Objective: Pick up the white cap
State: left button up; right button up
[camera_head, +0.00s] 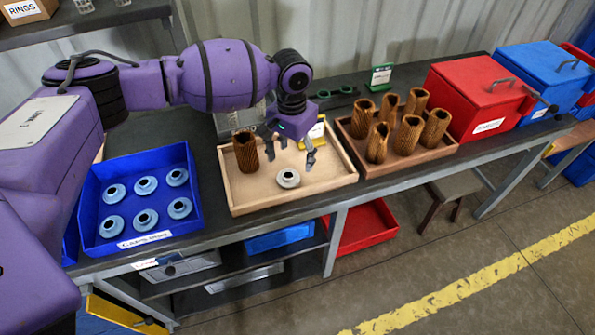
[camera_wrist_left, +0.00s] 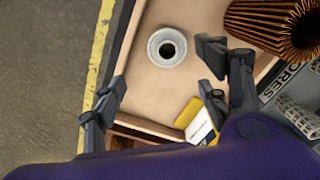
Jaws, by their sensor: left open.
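The white cap (camera_head: 288,178) is a round ring-shaped piece with a dark centre hole. It lies flat in the light wooden tray (camera_head: 250,207) on the bench, near the tray's front side. It also shows in the left wrist view (camera_wrist_left: 160,60), at the upper middle. My left gripper (camera_head: 291,148) is over the tray, just behind and above the cap. Its fingers are spread wide and empty, and they are apart from the cap. In the left wrist view the gripper (camera_wrist_left: 160,82) has one finger on each side, with the cap beyond the fingertips. My right gripper is out of view.
A brown pleated cartridge (camera_head: 246,155) stands in the tray left of the gripper. A yellow-and-white card (camera_head: 315,133) is behind it. A blue bin (camera_head: 193,207) holds several blue-grey caps. Another tray (camera_head: 394,159) holds several cartridges. Red (camera_head: 470,110) and blue boxes stand right.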

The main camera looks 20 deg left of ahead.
aim_at(289, 175)
pick_arm(q)
jog(key=shift+s+a+f, duration=0.2)
jog(key=shift+f, duration=0.25)
jog(key=f, duration=0.6)
jog(key=shift+a+f, duration=0.4)
jog(key=c, duration=0.9)
